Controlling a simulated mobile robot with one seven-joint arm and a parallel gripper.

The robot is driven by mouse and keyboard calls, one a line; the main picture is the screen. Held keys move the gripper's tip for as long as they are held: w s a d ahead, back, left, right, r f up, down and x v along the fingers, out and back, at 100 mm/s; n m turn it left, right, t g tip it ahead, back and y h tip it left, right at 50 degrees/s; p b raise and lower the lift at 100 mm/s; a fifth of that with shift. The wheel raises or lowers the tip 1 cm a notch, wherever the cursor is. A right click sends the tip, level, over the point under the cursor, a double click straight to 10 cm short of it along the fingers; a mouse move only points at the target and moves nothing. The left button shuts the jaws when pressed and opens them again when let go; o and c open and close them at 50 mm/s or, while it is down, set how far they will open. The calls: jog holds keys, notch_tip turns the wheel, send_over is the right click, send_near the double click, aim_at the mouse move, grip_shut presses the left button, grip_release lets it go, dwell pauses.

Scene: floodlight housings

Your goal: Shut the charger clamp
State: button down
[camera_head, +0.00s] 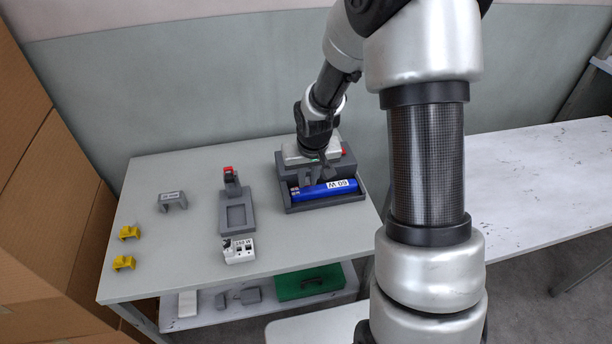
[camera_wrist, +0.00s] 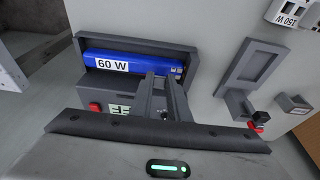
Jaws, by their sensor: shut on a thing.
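The charger is a dark grey block with a tray (camera_head: 296,208) at the table's right end; it also shows in the wrist view (camera_wrist: 190,55), with a red part (camera_wrist: 95,107) beside its front. A blue cylinder marked 60 W (camera_head: 325,189) lies in the tray and shows in the wrist view (camera_wrist: 115,62). My gripper (camera_head: 320,177) reaches down over the charger, fingertips (camera_wrist: 162,78) close to the cylinder's right end in the wrist view. It is shut on a small part of the charger, apparently its clamp; the fingers mostly hide that part and its angle.
Left of the charger stands a grey fixture (camera_head: 237,216) with a red-tipped upright. A lower shelf holds a green case (camera_head: 310,283). Cardboard boxes (camera_head: 40,200) border the left.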

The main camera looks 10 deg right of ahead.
jog(key=shift+s+f+b, duration=0.55)
jog(key=shift+f+b, duration=0.1)
jog(key=shift+f, duration=0.2)
jog(key=s+f+t+b, duration=0.1)
jog(key=b, duration=0.1)
jog(key=shift+t+b, duration=0.3)
jog(key=shift+b, duration=0.1)
jog(key=shift+s+f+b, duration=0.1)
jog(key=shift+f+b, duration=0.3)
jog(key=shift+b, duration=0.8)
jog(key=shift+s+f+b, duration=0.15)
jog(key=shift+b, duration=0.4)
jog(key=shift+s+f+t+b, duration=0.15)
jog(key=shift+t+b, duration=0.35)
jog(key=shift+b, duration=0.35)
jog(key=c, duration=1.7)
grip_release()
